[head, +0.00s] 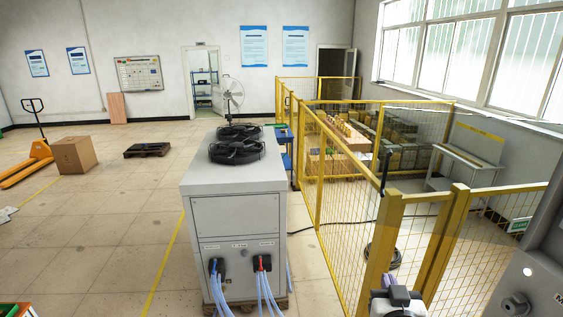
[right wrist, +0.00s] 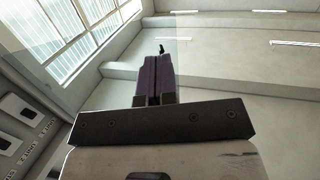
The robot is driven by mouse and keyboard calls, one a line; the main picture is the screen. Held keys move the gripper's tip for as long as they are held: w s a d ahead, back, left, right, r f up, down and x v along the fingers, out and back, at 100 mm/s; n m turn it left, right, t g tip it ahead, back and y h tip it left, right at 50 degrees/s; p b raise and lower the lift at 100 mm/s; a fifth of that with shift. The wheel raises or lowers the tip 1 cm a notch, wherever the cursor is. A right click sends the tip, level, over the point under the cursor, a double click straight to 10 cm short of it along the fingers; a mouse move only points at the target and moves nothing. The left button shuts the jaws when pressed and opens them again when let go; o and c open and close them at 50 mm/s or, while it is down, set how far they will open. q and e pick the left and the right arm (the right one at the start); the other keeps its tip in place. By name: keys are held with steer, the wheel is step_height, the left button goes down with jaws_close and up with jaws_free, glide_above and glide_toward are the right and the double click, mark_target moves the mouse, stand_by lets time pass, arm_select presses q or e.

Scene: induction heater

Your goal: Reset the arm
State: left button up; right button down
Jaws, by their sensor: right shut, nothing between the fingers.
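My right gripper (right wrist: 154,78) shows in the right wrist view with its two dark purplish fingers together and nothing between them. They point up toward the ceiling and windows, clear of any object. A small black hooked piece stands beyond the fingertips there; I cannot tell what it belongs to. In the head view, the white and black end of my right arm, with the right gripper (head: 399,294), shows at the bottom edge, in front of the yellow fence and left of a grey panel (head: 535,270). The fingers are hard to make out there. My left gripper is not in view.
A grey cabinet (head: 237,222) with black fans on top and blue hoses in front stands at the centre. Yellow mesh fencing (head: 318,180) runs along its right. A cardboard box (head: 75,154) and an orange pallet truck (head: 28,163) stand left. Open floor lies left of the cabinet.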

steer(key=s+a+f+n+g+y+p, duration=0.1)
steer(key=s+f+g+p, duration=0.1)
steer(key=s+f+g, duration=0.2)
steer(key=s+a+f+n+g+y+p, duration=0.1)
steer(key=s+f, duration=0.9)
steer(key=s, duration=1)
steer(key=s+a+f+n+g+y+p, duration=0.2)
steer(key=s+f+g+p, duration=0.2)
steer(key=s+f+g, duration=0.3)
steer(key=s+g, duration=0.1)
steer(key=s, duration=0.4)
steer(key=shift+s+a+f, duration=0.2)
steer(key=shift+s+a, duration=0.2)
stand_by(0.3)
